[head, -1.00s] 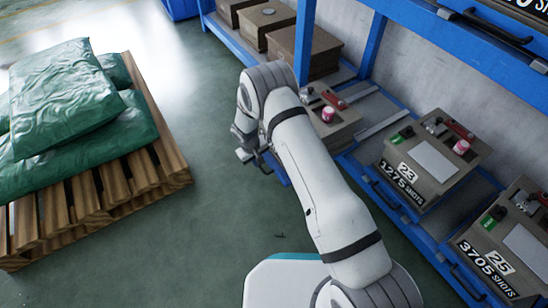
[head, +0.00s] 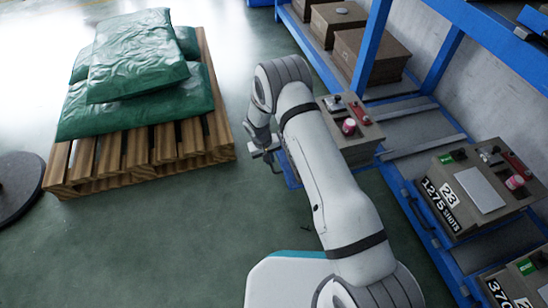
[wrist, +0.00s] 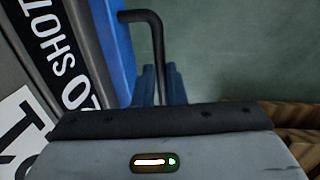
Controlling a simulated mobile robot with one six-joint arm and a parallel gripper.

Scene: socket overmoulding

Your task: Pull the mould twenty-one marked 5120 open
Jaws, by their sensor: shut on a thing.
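A brown mould (head: 357,128) with a pink-capped pot on top sits low on the blue rack, partly behind my arm in the head view. Its number is hidden there. In the wrist view, its dark plate (wrist: 55,50) shows part of the word SHOTS and a 0. A white label with a black digit is cut off at the left edge. A black bent handle (wrist: 150,18) stands out from the blue front beside the plate. My gripper (wrist: 160,85) is shut on this handle. In the head view my gripper (head: 268,153) is small, at the mould's left.
Mould 23 (head: 475,190), marked 1275 shots, sits to the right, with mould 25 (head: 525,275) nearer. A wooden pallet (head: 150,150) with green sacks (head: 140,60) stands left of my arm. A dark round disc (head: 18,188) lies further left. Green floor between is clear.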

